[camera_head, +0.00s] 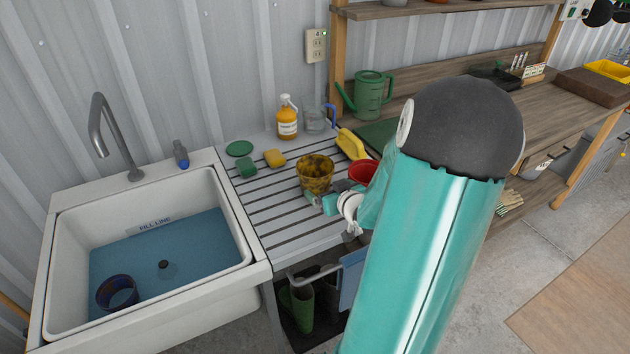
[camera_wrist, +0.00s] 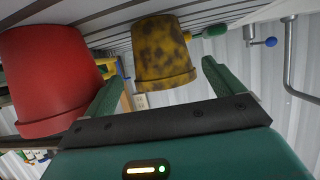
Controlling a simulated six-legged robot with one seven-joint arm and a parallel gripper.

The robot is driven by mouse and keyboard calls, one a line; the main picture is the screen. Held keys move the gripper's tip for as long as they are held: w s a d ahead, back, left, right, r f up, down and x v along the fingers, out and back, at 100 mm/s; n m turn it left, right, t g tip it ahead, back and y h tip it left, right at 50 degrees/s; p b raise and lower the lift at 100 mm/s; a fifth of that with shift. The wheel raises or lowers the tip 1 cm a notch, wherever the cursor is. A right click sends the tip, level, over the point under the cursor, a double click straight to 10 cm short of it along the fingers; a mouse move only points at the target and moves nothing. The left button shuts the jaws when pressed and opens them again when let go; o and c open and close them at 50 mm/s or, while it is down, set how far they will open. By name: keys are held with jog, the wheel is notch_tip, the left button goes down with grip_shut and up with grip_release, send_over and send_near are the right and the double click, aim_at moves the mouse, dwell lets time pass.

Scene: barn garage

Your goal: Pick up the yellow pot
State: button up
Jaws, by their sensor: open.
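The yellow pot (camera_head: 315,178), mottled with dark stains, stands upright on the slatted drainboard right of the sink. In the wrist view the yellow pot (camera_wrist: 163,50) appears upside down, ahead of my gripper and framed by its two green fingers. My gripper (camera_wrist: 162,72) is open and empty. In the head view my gripper (camera_head: 322,203) is at the near side of the pot, partly hidden by my arm. I cannot tell whether the fingertips reach past the pot's near wall.
A red pot (camera_head: 363,171) stands close right of the yellow pot; it looms large in the wrist view (camera_wrist: 45,75). The water-filled sink (camera_head: 160,258) is left.

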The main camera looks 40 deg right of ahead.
aim_at(318, 182)
jog(key=x, duration=0.7)
jog(key=shift+w+d+f, duration=0.15)
jog(key=shift+w, duration=0.05)
jog(key=c, duration=0.6)
